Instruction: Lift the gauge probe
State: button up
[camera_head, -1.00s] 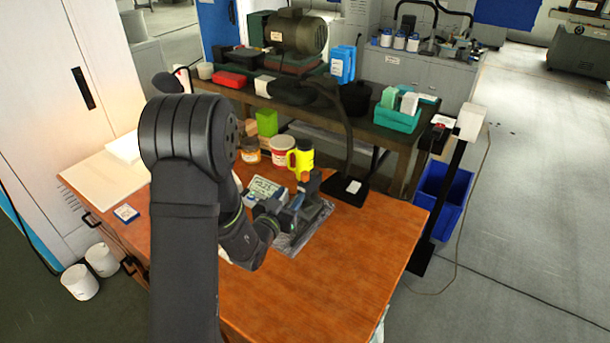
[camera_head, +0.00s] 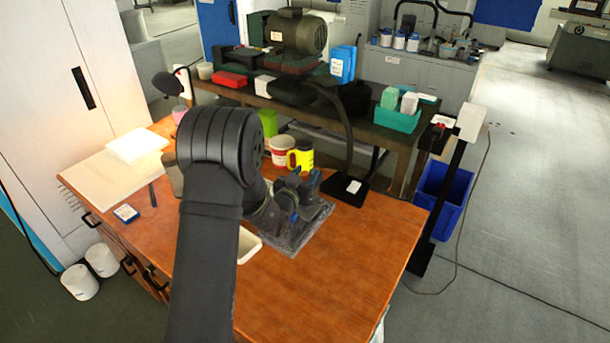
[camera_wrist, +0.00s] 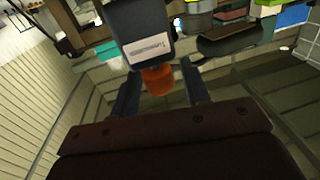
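In the wrist view a dark grey block with a white label (camera_wrist: 150,48) stands straight ahead, with an orange cylindrical piece (camera_wrist: 158,82) just below it. I take these for the gauge probe, though I cannot be sure that both belong to it. My gripper (camera_wrist: 160,68) is open, its dark fingers on either side of the orange piece, with a visible gap at the right. In the head view my gripper (camera_head: 287,210) is low over the bench by a dark vise-like fixture (camera_head: 312,205). The arm hides the probe there.
The fixture stands on a grey mat (camera_head: 290,246) on the wooden bench (camera_head: 345,255). A yellow mug (camera_head: 303,156), a red-and-white tub (camera_head: 281,152) and a black lamp base (camera_head: 346,190) are close behind. A pale tray (camera_head: 248,246) is beside my arm. The bench's front right is clear.

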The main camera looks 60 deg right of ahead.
grip_shut()
jog(key=shift+r, duration=1.35)
jog(key=shift+o, duration=0.9)
grip_release()
jog(key=shift+a, duration=0.1)
jog(key=s+a, duration=0.2)
jog(key=a, duration=1.5)
jog(key=shift+s, duration=0.35)
